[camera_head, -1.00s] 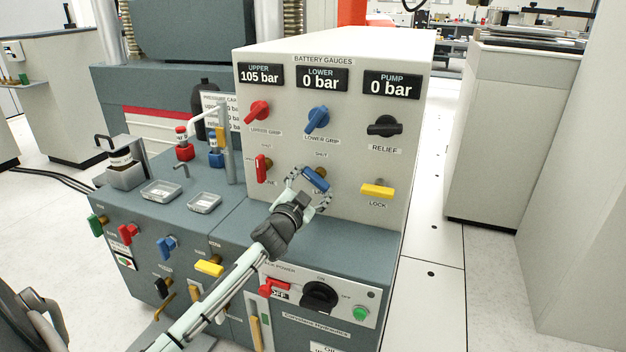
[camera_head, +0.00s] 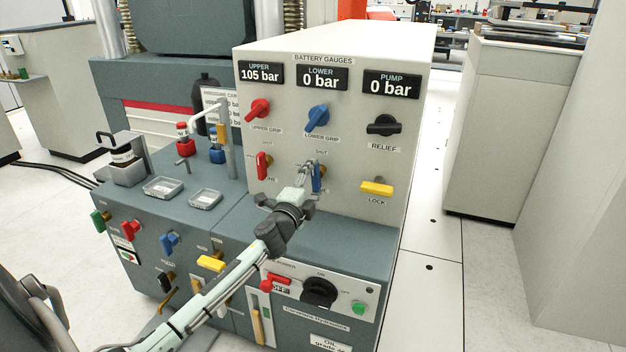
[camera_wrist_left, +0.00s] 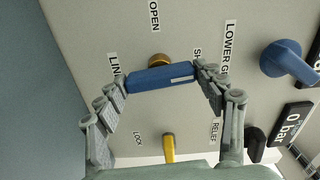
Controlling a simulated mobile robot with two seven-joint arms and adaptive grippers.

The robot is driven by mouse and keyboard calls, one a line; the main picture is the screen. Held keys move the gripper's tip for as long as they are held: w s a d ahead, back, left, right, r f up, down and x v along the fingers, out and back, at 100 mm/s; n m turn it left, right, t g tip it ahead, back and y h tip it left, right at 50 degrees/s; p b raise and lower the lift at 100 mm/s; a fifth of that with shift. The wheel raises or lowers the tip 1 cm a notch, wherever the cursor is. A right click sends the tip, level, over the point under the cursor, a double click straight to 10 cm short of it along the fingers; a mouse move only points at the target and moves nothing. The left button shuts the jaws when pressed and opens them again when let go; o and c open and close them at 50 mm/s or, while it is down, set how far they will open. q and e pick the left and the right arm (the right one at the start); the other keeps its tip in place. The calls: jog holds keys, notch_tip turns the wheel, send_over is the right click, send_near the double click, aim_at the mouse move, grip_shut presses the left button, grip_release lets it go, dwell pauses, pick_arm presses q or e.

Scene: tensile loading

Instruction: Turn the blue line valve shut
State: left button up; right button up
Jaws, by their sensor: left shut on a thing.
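The blue line valve (camera_head: 318,180) is a blue bar handle low on the cream gauge panel, under the blue lower grip knob (camera_head: 317,117). In the head view it stands about upright, below the SHUT label, partly hidden by my fingers. My left gripper (camera_head: 311,172) is shut on it. The left wrist view shows the blue handle (camera_wrist_left: 150,79) spanning between my two fingers, one at each end, with its brass stem behind. There the handle runs from near the LINE label towards the SHUT label, with OPEN off to its side. My right gripper is not in view.
A red line valve (camera_head: 262,166) is left of the blue one, and a yellow lock handle (camera_head: 376,188) is to its right. The black relief knob (camera_head: 384,126) is above the lock. The teal bench top (camera_head: 325,238) lies clear below the panel.

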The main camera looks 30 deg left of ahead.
pick_arm(q)
jog(key=shift+m, duration=0.7)
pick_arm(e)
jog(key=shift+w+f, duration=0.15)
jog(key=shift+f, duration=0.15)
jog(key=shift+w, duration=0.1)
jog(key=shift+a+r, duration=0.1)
pick_arm(q)
jog(key=o, duration=1.2)
jog(key=shift+c, duration=0.2)
jog(key=shift+s, duration=0.1)
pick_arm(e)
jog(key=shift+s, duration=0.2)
pick_arm(q)
jog(key=v, duration=1.2)
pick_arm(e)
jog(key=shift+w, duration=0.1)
